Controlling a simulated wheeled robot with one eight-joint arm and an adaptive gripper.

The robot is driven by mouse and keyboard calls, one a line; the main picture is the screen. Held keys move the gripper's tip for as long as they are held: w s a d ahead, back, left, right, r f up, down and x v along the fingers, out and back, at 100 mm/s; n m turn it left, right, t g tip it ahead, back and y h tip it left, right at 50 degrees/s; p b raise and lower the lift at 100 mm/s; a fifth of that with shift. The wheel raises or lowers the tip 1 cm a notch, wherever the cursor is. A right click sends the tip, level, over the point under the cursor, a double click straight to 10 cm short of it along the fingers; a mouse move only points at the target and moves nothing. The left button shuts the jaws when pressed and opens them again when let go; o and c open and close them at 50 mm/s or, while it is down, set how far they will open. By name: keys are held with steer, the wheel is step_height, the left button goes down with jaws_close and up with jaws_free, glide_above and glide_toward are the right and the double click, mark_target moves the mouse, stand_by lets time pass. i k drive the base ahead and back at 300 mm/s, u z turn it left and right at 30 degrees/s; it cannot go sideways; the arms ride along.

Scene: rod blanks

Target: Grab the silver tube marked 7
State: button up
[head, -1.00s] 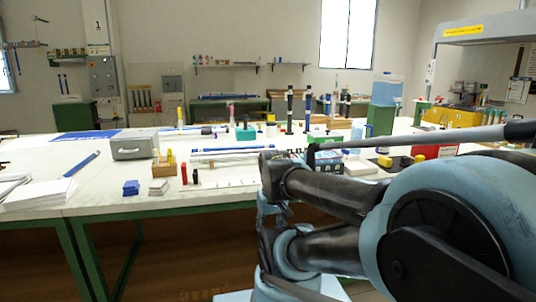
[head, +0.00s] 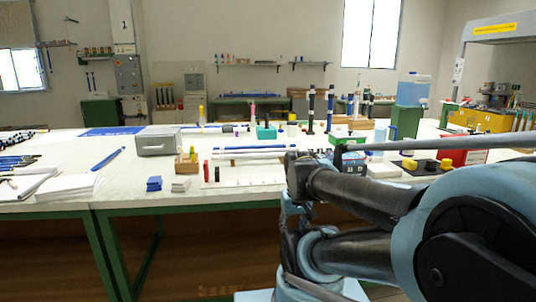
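Several long tubes, white or silver with blue parts, lie side by side on the table (head: 130,192) near its middle; one is a pale tube (head: 250,149). I cannot read a 7 on any of them, so I cannot tell which is the silver tube marked 7. My blue and black arm fills the lower right and hides part of the table. A long grey rod crosses above the arm at the right; I cannot tell what it belongs to. I cannot make out my gripper's fingers.
Left of the tubes are a grey case (head: 157,142), a blue block (head: 154,183) and red and black upright pieces. Dark upright rods (head: 311,110) stand behind. A red box (head: 463,157) is at the right. Paper stacks (head: 68,187) lie at the left.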

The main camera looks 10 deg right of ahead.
mark_target(263, 150)
steer(key=z, duration=1.3)
steer(key=k, duration=0.95)
steer(key=u, duration=0.8)
steer(key=i, duration=1.1)
steer(key=z, duration=0.05)
